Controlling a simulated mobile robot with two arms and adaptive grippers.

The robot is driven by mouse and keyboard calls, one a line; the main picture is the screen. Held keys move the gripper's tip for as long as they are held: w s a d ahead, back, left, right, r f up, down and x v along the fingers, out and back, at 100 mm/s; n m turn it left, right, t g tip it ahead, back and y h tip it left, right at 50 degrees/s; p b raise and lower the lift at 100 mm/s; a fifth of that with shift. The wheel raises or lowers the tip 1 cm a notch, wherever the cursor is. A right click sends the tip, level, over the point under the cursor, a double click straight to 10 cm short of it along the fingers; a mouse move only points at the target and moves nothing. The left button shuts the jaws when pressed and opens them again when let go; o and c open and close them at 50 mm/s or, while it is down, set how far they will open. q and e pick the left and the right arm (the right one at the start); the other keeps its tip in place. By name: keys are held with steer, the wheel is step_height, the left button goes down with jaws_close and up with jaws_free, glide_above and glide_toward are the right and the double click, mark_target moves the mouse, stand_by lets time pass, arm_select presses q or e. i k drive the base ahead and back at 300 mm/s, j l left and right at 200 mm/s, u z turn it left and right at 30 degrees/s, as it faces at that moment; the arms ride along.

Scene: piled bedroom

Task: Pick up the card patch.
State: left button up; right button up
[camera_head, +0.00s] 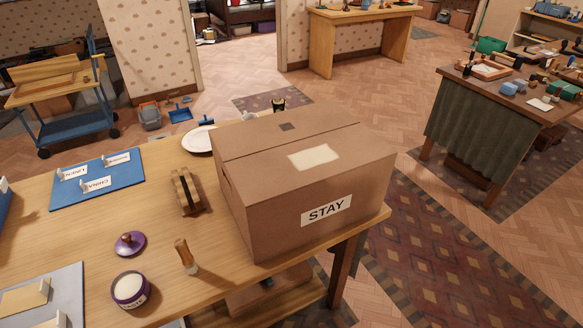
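A large closed cardboard box (270,185) stands on the wooden table, with a white "STAY" label (326,210) on its front face. A pale cream rectangular patch (314,157) lies flat on the box top, right of the lid seam. Neither of my grippers is in view.
Floor right of the table is clear.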

mark_target(23, 299)
steer(key=j+u, duration=0.1)
steer(key=u, duration=1.9)
